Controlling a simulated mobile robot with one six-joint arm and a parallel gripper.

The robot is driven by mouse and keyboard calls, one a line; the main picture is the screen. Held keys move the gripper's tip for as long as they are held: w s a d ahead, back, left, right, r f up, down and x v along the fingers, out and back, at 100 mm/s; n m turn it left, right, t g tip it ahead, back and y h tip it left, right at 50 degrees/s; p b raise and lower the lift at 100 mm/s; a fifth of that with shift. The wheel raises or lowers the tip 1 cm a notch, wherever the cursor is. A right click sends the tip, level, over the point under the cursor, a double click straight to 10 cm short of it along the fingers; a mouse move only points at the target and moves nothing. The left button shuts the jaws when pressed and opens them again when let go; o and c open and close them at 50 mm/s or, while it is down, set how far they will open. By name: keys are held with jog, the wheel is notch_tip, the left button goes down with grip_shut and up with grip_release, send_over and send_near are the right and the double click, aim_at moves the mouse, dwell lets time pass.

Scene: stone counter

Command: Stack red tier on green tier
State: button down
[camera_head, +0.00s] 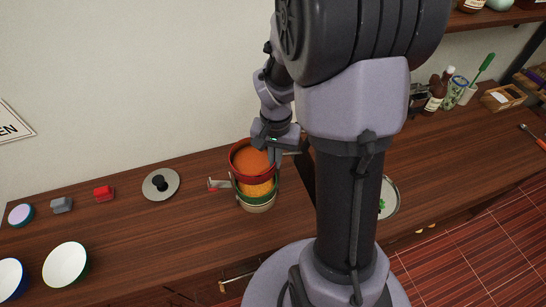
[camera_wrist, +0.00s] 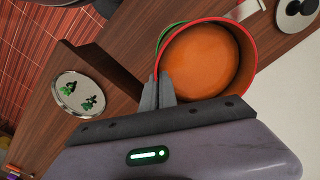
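The red tier (camera_head: 250,158) is a round pan filled with something orange, seen above the green tier in the head view. It is slightly offset and tilted, and yellow-orange contents show below it. The green tier (camera_head: 262,199) sits low in a carrier frame on a pale base. In the wrist view the red tier (camera_wrist: 250,62) fills the upper middle, and a sliver of the green tier (camera_wrist: 166,36) shows at its left edge. My gripper (camera_wrist: 158,90) has its fingers close together at the red tier's rim, shut on its wall. Its fingertips are partly hidden in the head view.
A metal plate with green pieces (camera_head: 391,197) is to the right. Bottles (camera_head: 436,98) stand at the back right.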

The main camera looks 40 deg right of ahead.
jog(key=shift+s+f+b, duration=0.15)
jog(key=shift+f+b, duration=0.15)
jog(key=shift+f, duration=0.25)
notch_tip(320, 180, down, 4)
jog(key=b, duration=0.3)
jog(key=shift+f, duration=0.15)
jog(key=shift+f+b, duration=0.55)
jog(key=shift+b, duration=0.25)
dwell(0.4)
jog(key=c, duration=2)
grip_release()
jog(key=shift+o, duration=0.2)
jog(key=shift+r, duration=0.1)
notch_tip(320, 180, up, 11)
jog(key=p, duration=0.9)
